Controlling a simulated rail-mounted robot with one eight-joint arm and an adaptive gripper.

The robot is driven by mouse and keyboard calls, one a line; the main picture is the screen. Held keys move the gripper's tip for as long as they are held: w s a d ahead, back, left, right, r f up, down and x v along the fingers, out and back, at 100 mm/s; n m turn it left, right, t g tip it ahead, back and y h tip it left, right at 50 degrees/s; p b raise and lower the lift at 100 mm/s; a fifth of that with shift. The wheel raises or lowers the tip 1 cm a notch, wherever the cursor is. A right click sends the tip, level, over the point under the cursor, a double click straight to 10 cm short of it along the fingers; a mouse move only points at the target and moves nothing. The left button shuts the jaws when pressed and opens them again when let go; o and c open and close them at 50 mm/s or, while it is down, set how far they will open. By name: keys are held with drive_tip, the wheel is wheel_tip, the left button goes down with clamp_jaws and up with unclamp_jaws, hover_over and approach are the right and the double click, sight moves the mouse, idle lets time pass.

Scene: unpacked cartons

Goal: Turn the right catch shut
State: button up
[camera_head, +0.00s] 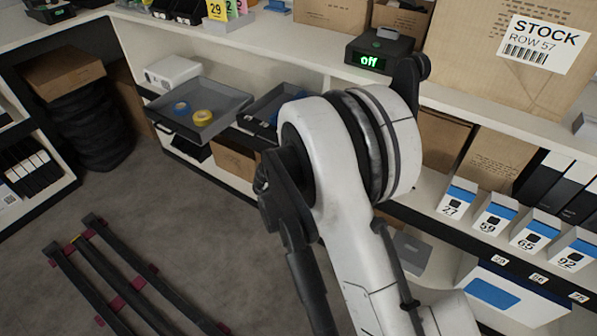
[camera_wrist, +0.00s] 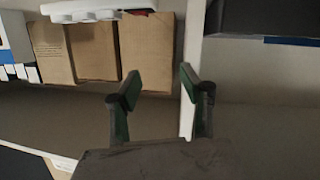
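My gripper (camera_wrist: 157,92) shows in the wrist view with its two dark, green-padded fingers spread apart. Nothing is held between them. A narrow white upright edge (camera_wrist: 187,122) lies behind the right finger; I cannot tell whether they touch. I cannot make out a catch in either view. In the head view my white and black arm covers the middle of the shelving, and I cannot make out the gripper there.
Brown cartons (camera_wrist: 92,52) stand at the upper left in the wrist view. A grey tray (camera_head: 222,103) holds tape rolls. Numbered boxes (camera_head: 497,214) line the right shelf. The left floor (camera_head: 190,215) has dark rails.

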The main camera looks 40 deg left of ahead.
drive_tip(key=s+a+f+t+y+b, duration=0.1)
drive_tip(key=s+a+f+t, duration=0.1)
drive_tip(key=s+a+f, duration=0.45)
drive_tip(key=s+a+f+t+y, duration=0.1)
drive_tip(key=s+a+f+y, duration=0.15)
drive_tip(key=s+f, duration=0.6)
drive_tip(key=w+a+b, duration=0.1)
drive_tip(key=w+b, duration=0.2)
drive_tip(key=w, duration=1.1)
drive_tip(key=shift+w+a+h+b, duration=0.15)
drive_tip(key=shift+a+h+b, duration=0.2)
drive_tip(key=shift+a+b, duration=0.05)
clamp_jaws()
